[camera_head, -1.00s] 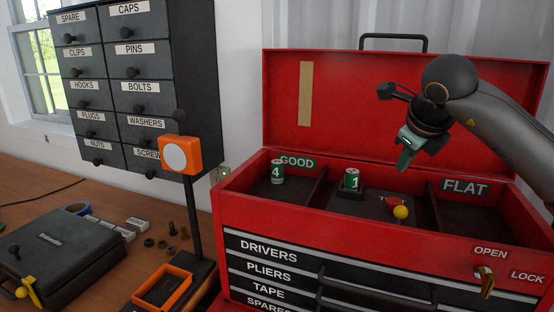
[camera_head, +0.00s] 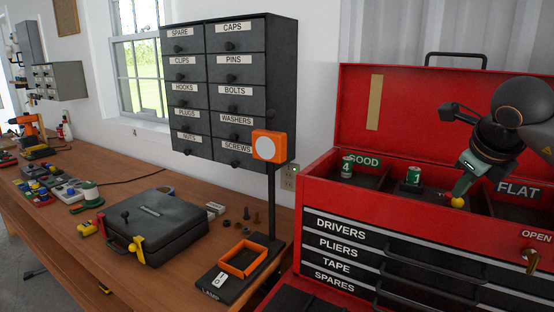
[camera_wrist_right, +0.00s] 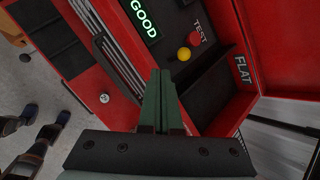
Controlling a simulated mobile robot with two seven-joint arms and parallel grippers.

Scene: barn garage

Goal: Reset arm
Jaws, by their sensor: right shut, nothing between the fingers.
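My right gripper (camera_head: 461,192) reaches in from the right above the open red toolbox. Its green fingers are shut and empty. In the head view its tips overlap the yellow ball (camera_head: 457,202). In the right wrist view the shut fingers (camera_wrist_right: 160,74) point toward the box, apart in the picture from the yellow ball (camera_wrist_right: 184,54) and the red knob (camera_wrist_right: 195,39) by the TEST label. My left gripper is not in view.
The red toolbox (camera_head: 318,190) has GOOD and FLAT compartments. A green can (camera_head: 347,167) stands in GOOD, another (camera_head: 413,175) in the middle. The raised lid (camera_head: 410,110) stands behind my gripper. A drawer cabinet (camera_head: 235,90) and black case (camera_head: 160,222) are left.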

